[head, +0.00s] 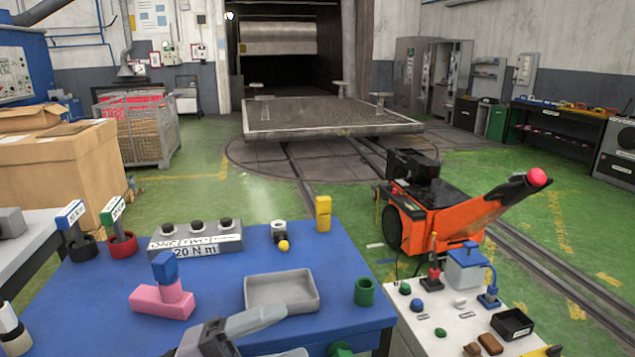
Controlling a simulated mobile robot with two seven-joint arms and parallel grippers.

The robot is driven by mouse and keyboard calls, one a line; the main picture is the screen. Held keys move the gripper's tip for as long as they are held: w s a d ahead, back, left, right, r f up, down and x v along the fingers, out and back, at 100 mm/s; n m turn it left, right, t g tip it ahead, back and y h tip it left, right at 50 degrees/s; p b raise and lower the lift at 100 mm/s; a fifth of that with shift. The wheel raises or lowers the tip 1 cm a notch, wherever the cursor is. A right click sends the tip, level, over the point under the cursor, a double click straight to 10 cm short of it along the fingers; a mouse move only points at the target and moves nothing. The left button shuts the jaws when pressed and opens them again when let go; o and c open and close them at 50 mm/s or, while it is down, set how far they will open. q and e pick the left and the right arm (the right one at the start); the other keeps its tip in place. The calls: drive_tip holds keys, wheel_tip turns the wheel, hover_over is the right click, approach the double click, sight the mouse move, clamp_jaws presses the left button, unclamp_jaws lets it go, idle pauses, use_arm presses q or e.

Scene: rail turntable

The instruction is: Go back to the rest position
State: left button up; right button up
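A grey angular shape (230,333) lies over the near edge of the blue table (120,285), cut off by the bottom of the picture. A white and black piece (12,330) shows at the lower left edge, also cut off.
The table holds a pink and blue block piece (163,300), a grey tray (281,292), a green cup (365,291) and a labelled grey box (195,240). An orange cart (450,220) stands behind a white table (440,318).

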use_arm(q)
drive_tip(key=w+a+f+n+t+y+p, duration=0.1)
drive_tip(key=a+f+n+t+y, duration=0.5)
drive_tip(key=n, duration=0.5)
drive_tip(key=a+f+n+t+y, duration=0.3)
drive_tip(key=f+n+t+y, duration=0.35)
drive_tip(key=n, duration=0.35)
drive_tip(key=s+a+f+n+g+y, duration=0.3)
drive_tip(key=s+f, duration=0.3)
drive_tip(key=f, duration=0.2)
drive_tip(key=s+a+f+n+g+y+p, duration=0.1)
drive_tip(key=s+a+f+n+g+y, duration=0.2)
drive_tip(key=s+f, duration=0.4)
wheel_tip(320, 180, down, 2)
drive_tip(key=shift+f+n+g, duration=0.1)
drive_tip(key=shift+n+g, duration=0.25)
drive_tip(key=shift+n, duration=0.35)
drive_tip(key=shift+s, duration=0.1)
